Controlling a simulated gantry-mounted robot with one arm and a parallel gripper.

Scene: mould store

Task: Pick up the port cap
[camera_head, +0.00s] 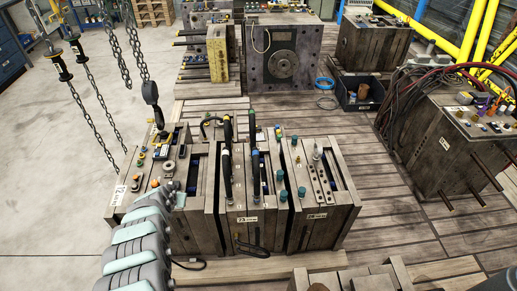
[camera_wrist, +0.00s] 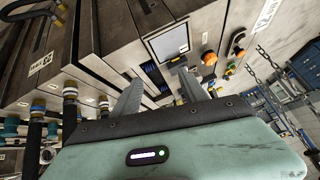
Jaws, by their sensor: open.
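Several small coloured caps and fittings sit on the side of a steel mould (camera_wrist: 110,45). I cannot tell which one is the port cap. My gripper (camera_wrist: 160,80) is open, its two grey fingers apart and pointing at the mould face, with nothing clearly between them. In the head view my arm reaches the mould's left end, close to an orange cap (camera_head: 155,184); the fingertips are hard to make out.
Chains with a hook (camera_head: 150,92) hang over the mould's left end. Black handles (camera_head: 227,155) rise from the mould tops. A hose-covered mould (camera_head: 440,140) stands right. The floor at left (camera_head: 50,170) is clear.

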